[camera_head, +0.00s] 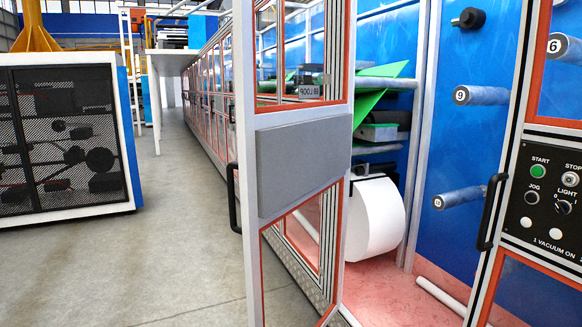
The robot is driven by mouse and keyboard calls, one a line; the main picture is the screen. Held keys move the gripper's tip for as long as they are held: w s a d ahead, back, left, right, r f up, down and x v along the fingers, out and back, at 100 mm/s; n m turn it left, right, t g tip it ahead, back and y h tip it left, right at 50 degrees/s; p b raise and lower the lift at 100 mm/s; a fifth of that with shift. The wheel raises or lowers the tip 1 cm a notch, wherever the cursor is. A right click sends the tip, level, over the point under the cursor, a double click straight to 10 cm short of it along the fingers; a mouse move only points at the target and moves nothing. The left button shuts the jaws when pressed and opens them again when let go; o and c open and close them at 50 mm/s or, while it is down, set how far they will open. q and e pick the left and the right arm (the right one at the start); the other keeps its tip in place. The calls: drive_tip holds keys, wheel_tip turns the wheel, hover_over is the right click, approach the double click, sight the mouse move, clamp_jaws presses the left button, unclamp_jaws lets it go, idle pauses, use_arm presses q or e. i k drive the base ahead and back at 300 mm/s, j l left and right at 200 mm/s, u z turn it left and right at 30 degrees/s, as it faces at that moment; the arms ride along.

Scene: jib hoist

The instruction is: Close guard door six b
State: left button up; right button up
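A guard door (303,165) stands swung open in the middle of the view. It has a white frame, orange-edged clear windows and a grey middle panel. Its black handle (234,198) is on the left edge. To the right of the door, the machine's interior is exposed. I cannot tell from any readable mark that this is door six b. Neither of my grippers is in view.
A white roll (374,218) and blue numbered rollers (480,95) are inside the opening. At right is a framed panel with a black handle (490,212) and a control box (548,195). A mesh-sided cabinet (68,135) stands left. Concrete floor (185,240) between is clear.

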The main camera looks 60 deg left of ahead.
sight(290, 155)
drive_tip(key=j, duration=0.7)
drive_tip(key=j+u, duration=0.15)
drive_tip(key=j, duration=1.25)
drive_tip(key=i+j+u, duration=0.15)
drive_tip(key=j, duration=1.25)
drive_tip(key=i+j+u, duration=0.15)
drive_tip(key=j, duration=0.55)
